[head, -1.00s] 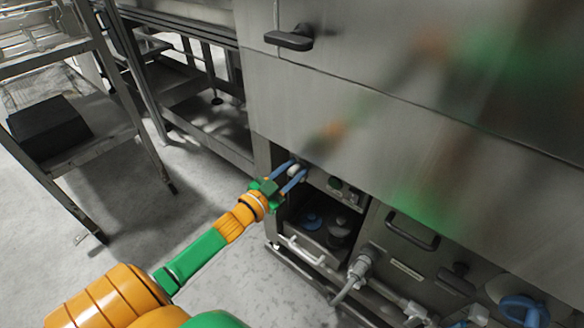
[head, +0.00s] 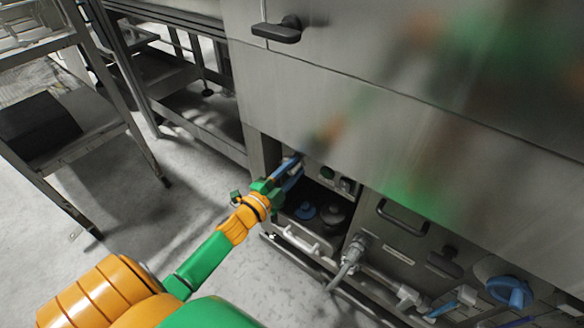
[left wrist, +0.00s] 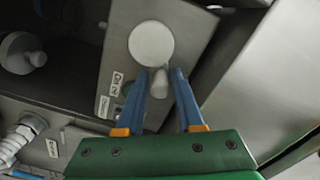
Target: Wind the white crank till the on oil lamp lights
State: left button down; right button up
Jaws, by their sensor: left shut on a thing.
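The white crank (left wrist: 151,43) is a round white disc with a pale peg, on a grey metal panel in the left wrist view. My left gripper (left wrist: 160,80) is shut on the crank's peg, one blue finger on each side. In the head view my left gripper (head: 292,168) reaches the panel at the upper left of the open bay and hides most of the crank. Small white labels (left wrist: 115,84) sit left of the crank; one seems to read "ON OIL". No lit lamp shows beside them. My right gripper is not in view.
A small green round part (head: 327,173) sits on the panel right of my gripper. A pipe fitting (head: 354,252) and a blue valve handle (head: 510,291) stick out rightward. The floor (head: 150,225) is clear.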

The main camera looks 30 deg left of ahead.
pick_arm(q)
jog(key=shift+m, duration=0.3)
dwell(0.4)
jog(key=c, duration=0.7)
grip_release()
jog(key=s, duration=0.4)
jog(key=s+p, duration=0.1)
jog(key=s, duration=0.1)
jog(key=shift+s+a, duration=0.25)
jog(key=shift+s, duration=0.3)
